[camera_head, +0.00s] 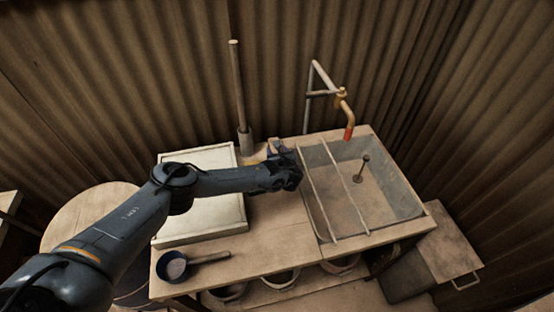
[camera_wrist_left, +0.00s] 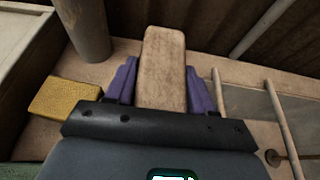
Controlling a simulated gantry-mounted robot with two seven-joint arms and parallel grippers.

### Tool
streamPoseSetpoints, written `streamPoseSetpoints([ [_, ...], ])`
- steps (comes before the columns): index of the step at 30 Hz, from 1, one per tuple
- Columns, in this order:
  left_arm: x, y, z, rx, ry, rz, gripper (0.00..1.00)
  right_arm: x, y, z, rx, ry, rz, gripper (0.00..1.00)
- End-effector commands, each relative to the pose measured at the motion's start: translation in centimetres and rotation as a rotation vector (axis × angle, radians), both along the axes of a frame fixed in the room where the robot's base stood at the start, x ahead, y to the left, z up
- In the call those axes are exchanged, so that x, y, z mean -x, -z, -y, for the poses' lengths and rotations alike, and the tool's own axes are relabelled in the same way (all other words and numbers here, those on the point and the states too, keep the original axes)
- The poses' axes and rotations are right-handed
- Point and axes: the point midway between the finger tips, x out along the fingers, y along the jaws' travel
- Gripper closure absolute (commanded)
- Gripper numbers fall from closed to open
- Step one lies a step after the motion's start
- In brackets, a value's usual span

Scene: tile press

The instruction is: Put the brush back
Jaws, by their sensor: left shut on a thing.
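My left gripper (camera_head: 278,149) is over the back of the bench, between the pale board and the basin. In the left wrist view its purple fingers (camera_wrist_left: 160,78) are shut on a pale wooden block, which looks like the brush (camera_wrist_left: 163,62). Its long face points towards the corrugated wall. No bristles show, so its underside is hidden. I cannot tell whether it touches the bench top. In the head view the gripper largely hides it. My right gripper is not in view.
A yellow sponge (camera_wrist_left: 62,98) lies just left of the gripper. A pole (camera_head: 238,95) stands in a holder behind. The basin (camera_head: 405,207) has two rods (camera_head: 317,190) across it and a tap (camera_head: 347,110) above. A pan (camera_head: 172,267) lies at the front left. The front middle bench is clear.

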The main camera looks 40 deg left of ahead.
Motion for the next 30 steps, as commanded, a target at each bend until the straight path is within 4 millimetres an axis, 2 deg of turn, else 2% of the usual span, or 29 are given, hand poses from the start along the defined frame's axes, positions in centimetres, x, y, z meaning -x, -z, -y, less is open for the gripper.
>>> streamPoseSetpoints([
  [3,0.1,1.9,0.1,0.0,0.001,-0.003,0.8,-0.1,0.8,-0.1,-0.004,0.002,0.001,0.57],
  [7,0.0,3.3,0.1,0.0,0.0,-0.001,0.8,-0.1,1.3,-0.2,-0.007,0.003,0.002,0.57],
  [22,0.0,4.0,0.1,0.0,0.0,-0.001,0.8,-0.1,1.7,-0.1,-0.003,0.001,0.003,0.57],
  [23,0.0,4.1,0.1,0.0,0.0,-0.001,0.45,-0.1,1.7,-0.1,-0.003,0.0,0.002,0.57],
  [27,0.0,4.0,0.1,0.0,0.001,-0.001,0.24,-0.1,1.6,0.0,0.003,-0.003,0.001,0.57],
  [30,0.0,4.0,0.1,0.0,0.001,-0.001,0.21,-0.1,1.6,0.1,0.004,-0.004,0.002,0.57],
])
